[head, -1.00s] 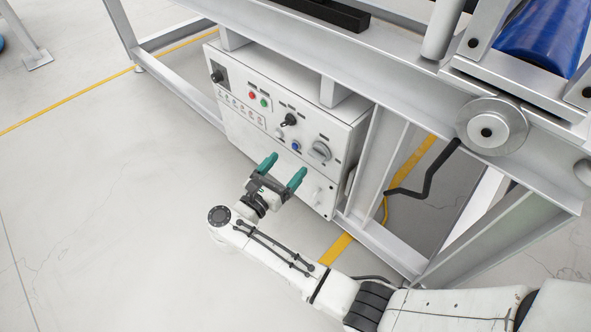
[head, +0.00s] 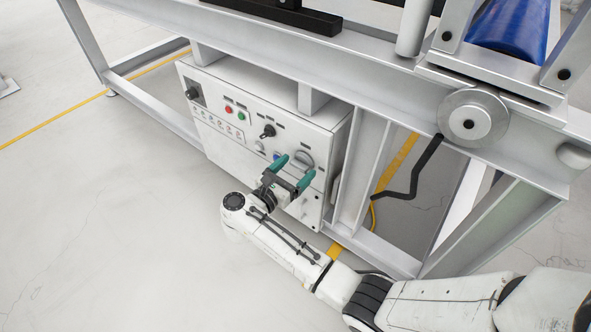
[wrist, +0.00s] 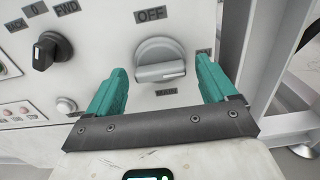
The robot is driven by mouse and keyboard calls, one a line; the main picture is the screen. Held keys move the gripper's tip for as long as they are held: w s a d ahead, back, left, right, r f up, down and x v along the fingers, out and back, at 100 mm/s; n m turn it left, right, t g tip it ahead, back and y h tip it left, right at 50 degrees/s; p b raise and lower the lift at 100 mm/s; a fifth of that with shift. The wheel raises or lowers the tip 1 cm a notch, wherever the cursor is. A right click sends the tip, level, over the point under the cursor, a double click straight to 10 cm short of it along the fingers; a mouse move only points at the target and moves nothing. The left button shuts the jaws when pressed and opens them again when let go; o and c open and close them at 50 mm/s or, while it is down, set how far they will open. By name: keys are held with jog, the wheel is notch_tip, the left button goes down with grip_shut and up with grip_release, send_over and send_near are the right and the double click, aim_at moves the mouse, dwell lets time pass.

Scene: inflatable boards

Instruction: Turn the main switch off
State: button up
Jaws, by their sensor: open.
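The main switch (head: 303,158) is a grey rotary knob at the right of the white control panel (head: 215,139). In the wrist view the main switch (wrist: 160,60) has its bar lying roughly horizontal. My gripper (head: 294,170) is open in front of the panel, just below the knob. In the wrist view its teal fingers (wrist: 161,76) stand left and right of the knob, with nothing between them; contact does not show.
A black selector knob (wrist: 52,50) is left of the switch, with a small pale button (wrist: 66,105) below it. Red and green buttons (head: 234,112) are further left. A steel frame (head: 365,185) stands right of the panel. Floor in front is clear.

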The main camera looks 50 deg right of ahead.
jog(key=shift+d, duration=0.3)
jog(key=shift+c, duration=0.5)
jog(key=c, duration=1)
jog(key=shift+o, duration=0.2)
